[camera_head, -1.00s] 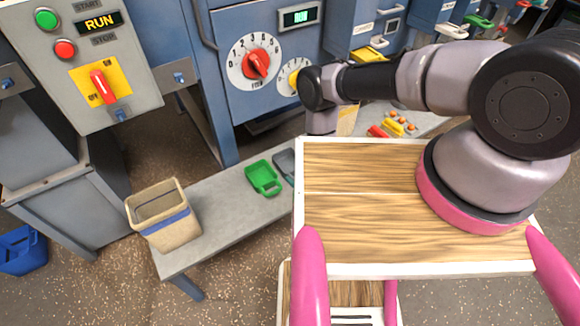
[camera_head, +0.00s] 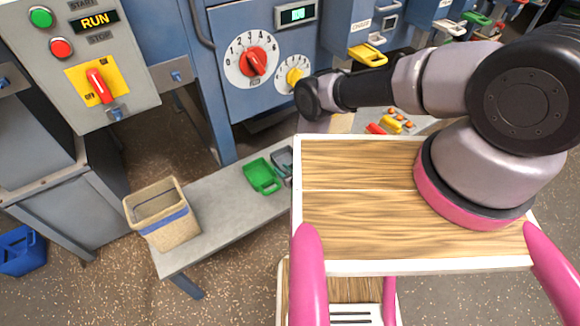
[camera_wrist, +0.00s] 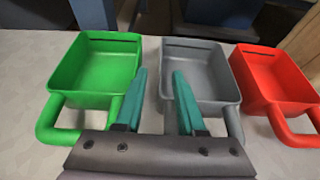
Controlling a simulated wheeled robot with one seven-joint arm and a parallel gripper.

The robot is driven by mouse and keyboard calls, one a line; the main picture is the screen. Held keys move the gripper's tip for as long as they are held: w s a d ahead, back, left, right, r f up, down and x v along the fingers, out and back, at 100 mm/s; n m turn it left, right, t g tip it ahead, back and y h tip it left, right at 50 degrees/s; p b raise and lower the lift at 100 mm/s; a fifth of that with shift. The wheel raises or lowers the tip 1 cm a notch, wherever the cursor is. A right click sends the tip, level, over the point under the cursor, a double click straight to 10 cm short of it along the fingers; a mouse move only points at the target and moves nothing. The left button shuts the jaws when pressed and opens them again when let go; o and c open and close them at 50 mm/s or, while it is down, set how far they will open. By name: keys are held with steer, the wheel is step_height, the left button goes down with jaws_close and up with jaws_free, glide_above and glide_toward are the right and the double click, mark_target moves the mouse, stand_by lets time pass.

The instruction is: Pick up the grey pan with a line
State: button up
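The grey pan (camera_wrist: 200,72) lies on the bench in the middle of the wrist view, its handle pointing toward the camera. A thin dark line runs inside near its far rim. In the head view the grey pan (camera_head: 281,160) shows only partly, beside the green pan. My gripper (camera_wrist: 160,78) is open and empty, with its two teal fingers on either side of the pan's left wall in the wrist picture. I cannot tell how far above the wall they are. In the head view the fingers are hidden.
A green pan (camera_wrist: 100,72) stands close on the left and a red pan (camera_wrist: 275,78) close on the right; both have handles toward the camera. A beige bin (camera_head: 165,220) stands on the bench's left end. The blue machine (camera_head: 255,60) rises behind the bench.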

jaws_close()
stand_by(1.4)
